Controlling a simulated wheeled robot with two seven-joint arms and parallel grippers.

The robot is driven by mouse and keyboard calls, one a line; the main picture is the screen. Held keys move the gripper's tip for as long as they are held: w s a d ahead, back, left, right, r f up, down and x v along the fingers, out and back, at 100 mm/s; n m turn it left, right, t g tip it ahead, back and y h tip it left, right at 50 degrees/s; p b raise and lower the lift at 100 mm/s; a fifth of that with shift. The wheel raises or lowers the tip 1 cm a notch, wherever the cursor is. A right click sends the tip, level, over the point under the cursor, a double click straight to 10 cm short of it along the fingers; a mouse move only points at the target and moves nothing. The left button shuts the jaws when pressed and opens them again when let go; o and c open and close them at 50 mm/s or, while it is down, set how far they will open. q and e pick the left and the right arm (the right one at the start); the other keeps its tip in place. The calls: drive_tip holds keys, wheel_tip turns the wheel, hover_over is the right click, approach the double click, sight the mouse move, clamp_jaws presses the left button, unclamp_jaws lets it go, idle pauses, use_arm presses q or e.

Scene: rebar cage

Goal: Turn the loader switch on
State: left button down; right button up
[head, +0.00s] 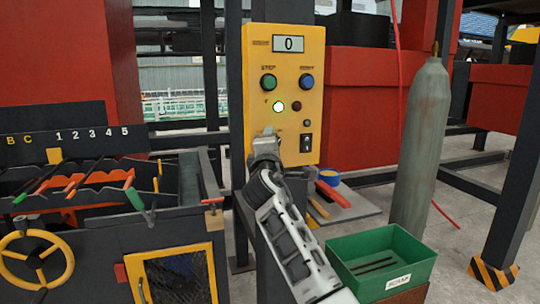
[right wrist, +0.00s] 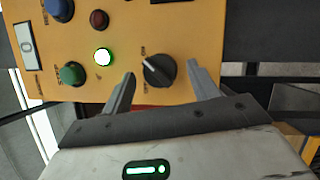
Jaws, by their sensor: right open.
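A yellow control panel (head: 284,55) stands upright on a post. My right gripper (head: 266,134) is in front of its lower left part. In the right wrist view, a black rotary knob (right wrist: 159,71) with a white pointer mark sits on the panel, with a small label beside it. The open fingers of my right gripper (right wrist: 161,78) stand on either side of the knob, with gaps to it; I cannot tell how far they reach along it. In the head view my gripper hides the knob. A black rocker switch (head: 306,143) is at the panel's lower right. My left gripper is out of view.
The panel also carries a display reading 0 (head: 289,44), a green button (head: 268,82), a blue button (head: 306,81), a lit green lamp (head: 278,107) and a dark red lamp (head: 297,107). A green bin (head: 382,262) and a gas cylinder (head: 420,145) stand to the right.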

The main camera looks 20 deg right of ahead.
drive_tip(key=b+v, duration=0.1)
drive_tip(key=v, duration=1.4)
drive_tip(key=shift+s+a, duration=0.2)
drive_tip(key=shift+s, duration=0.15)
drive_tip(key=shift+f, duration=0.15)
drive_tip(key=s+d+f+m+g+y, duration=0.15)
drive_tip(key=s+f, duration=0.25)
drive_tip(key=f, duration=0.4)
drive_tip(key=s+d+f+m+g+y, duration=0.1)
drive_tip(key=s+d+f+m+g, duration=0.15)
drive_tip(key=f, duration=0.45)
drive_tip(key=s+d+f+m+g+y, duration=0.1)
drive_tip(key=s+d+f+m+g, duration=0.2)
drive_tip(key=f, duration=0.5)
drive_tip(key=s+f+m+g+y, duration=0.2)
drive_tip(key=s+f+m+g, duration=0.3)
drive_tip(key=s, duration=0.7)
drive_tip(key=s+f+m+g+y, duration=0.1)
drive_tip(key=s+f+m+g, duration=0.15)
drive_tip(key=s+f, duration=0.65)
drive_tip(key=w+a+n+t+y+p, duration=0.1)
drive_tip(key=w+a+t+y, duration=0.2)
drive_tip(key=a+t, duration=0.4)
drive_tip(key=shift+w+a+r+y, duration=0.25)
drive_tip(key=shift+w+y, duration=0.1)
drive_tip(key=shift+w, duration=0.05)
